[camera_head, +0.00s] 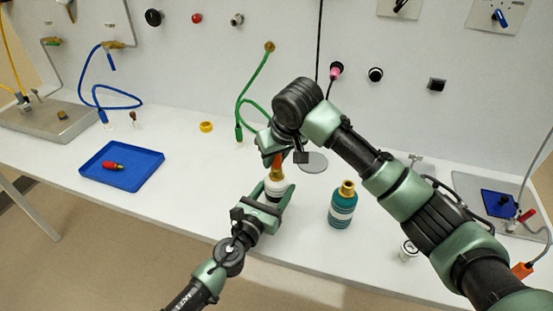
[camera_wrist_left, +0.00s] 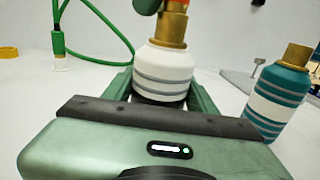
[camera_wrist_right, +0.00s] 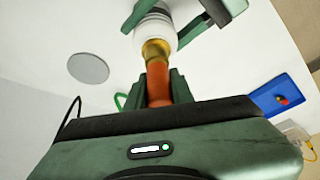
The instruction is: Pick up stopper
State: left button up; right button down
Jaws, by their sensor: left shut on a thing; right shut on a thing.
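The orange-red stopper (camera_head: 277,160) is between the fingers of my right gripper (camera_head: 279,150), which is shut on it above the white bottle (camera_head: 275,187). In the right wrist view the stopper (camera_wrist_right: 158,85) lines up with the bottle's brass neck (camera_wrist_right: 155,49) and meets it; I cannot tell whether it sits inside. My left gripper (camera_head: 270,193) is shut around the white bottle with grey bands and holds it upright. The left wrist view shows the bottle (camera_wrist_left: 165,70) between the fingers and only the stopper's lower end (camera_wrist_left: 177,6).
A teal bottle with a brass neck (camera_head: 342,206) stands close on the right. A grey disc (camera_head: 313,163) lies behind. A blue tray (camera_head: 144,178) holding a red part (camera_head: 113,166) is at left, near a yellow ring (camera_head: 206,127). A green hose (camera_head: 245,100) hangs from the wall.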

jog(key=shift+r, duration=0.1)
notch_tip(320, 180, up, 17)
dwell(1.0)
pick_arm(q)
jog(key=o, duration=1.7)
